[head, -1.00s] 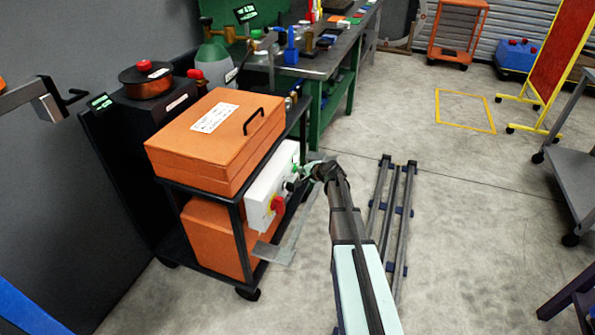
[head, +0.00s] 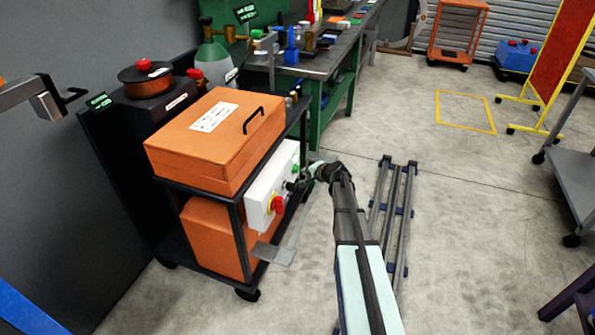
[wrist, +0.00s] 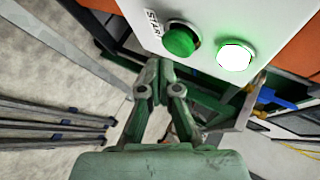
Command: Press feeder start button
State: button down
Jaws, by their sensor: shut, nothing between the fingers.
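The white control box (head: 268,193) hangs on the side of the orange feeder cart. The green start button (wrist: 179,40), beside a START label (wrist: 153,22), shows in the wrist view. It is small in the head view. My gripper (wrist: 161,68) is shut and empty, with its fingertips just below the green button in the wrist view. I cannot tell whether they touch it. In the head view my gripper (head: 299,184) is small and close to the box's right end. A second round button or lamp (wrist: 235,56) glows white with a green rim, right of the start button.
The orange case (head: 215,140) with a black handle lies on the cart.

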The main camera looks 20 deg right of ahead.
jog(key=s+d+b, duration=0.1)
jog(key=d, duration=0.1)
jog(key=s+d+b, duration=0.1)
jog(key=s, duration=0.1)
jog(key=shift+s+d, duration=0.15)
jog(key=shift+d, duration=0.2)
dwell(0.7)
jog(key=s+a+f+n+g+p, duration=0.1)
jog(key=s+a+f+n+g, duration=0.2)
jog(key=s+a+f, duration=0.55)
jog(key=s+a+f+n+g+p, duration=0.1)
jog(key=s+a+f+n+g, duration=0.25)
jog(key=s, duration=0.75)
jog(key=s+a+f+n+g+p, duration=0.15)
jog(key=s+a+f+g, duration=0.3)
jog(key=s+f, duration=0.45)
jog(key=s+a+f+n+g+h+p, duration=0.1)
jog(key=s+a+n+g, duration=0.1)
jog(key=s, duration=0.9)
jog(key=s+a+n+g+h+p, duration=0.1)
jog(key=s+a, duration=0.3)
jog(key=s, duration=0.7)
jog(key=s+a+f+n+g+p, duration=0.1)
jog(key=s+a+n+g, duration=0.1)
jog(key=s, duration=0.9)
jog(key=shift+a+f+n+g+h, duration=0.35)
jog(key=shift+a+g, duration=0.3)
jog(key=shift+g, duration=0.35)
